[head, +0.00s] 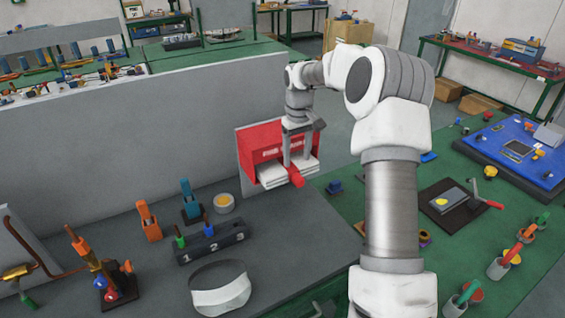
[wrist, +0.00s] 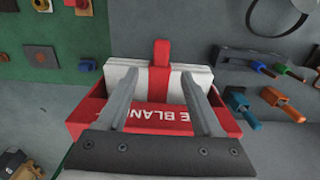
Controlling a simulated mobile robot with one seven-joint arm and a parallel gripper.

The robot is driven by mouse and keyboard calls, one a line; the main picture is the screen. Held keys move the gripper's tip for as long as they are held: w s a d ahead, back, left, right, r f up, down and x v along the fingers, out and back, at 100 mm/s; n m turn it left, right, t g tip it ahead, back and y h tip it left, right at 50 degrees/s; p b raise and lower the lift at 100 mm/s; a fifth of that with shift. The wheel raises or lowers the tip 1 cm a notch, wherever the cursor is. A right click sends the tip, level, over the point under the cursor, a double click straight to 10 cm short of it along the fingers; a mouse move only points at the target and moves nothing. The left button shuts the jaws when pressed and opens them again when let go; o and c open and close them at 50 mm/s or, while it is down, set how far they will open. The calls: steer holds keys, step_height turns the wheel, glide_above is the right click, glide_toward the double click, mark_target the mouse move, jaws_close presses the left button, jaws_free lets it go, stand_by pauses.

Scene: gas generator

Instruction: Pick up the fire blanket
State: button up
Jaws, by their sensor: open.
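The fire blanket (head: 272,177) is a white folded bundle with a red strap, lying in a red holder (head: 258,142) on the grey panel in the head view. In the wrist view the white blanket (wrist: 125,75) and its red strap (wrist: 160,68) stick out of the red holder (wrist: 152,118), which bears partly hidden white lettering. My gripper (head: 297,160) is over the blanket, fingers pointing down at it. In the wrist view my gripper (wrist: 157,82) is open, with one finger on each side of the strap. I cannot tell whether the fingers touch the blanket.
A grey upright panel (head: 150,145) stands behind the holder. A numbered black block (head: 212,241), a white visor (head: 220,289) and orange and blue clamps stand on the grey bench to the left. A blue board (head: 510,150) lies on the green surface at right.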

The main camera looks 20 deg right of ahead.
mark_target(296, 174)
steer(key=shift+f+p, duration=0.6)
steer(key=shift+f, duration=2.35)
jaws_close()
steer(key=shift+r, duration=0.1)
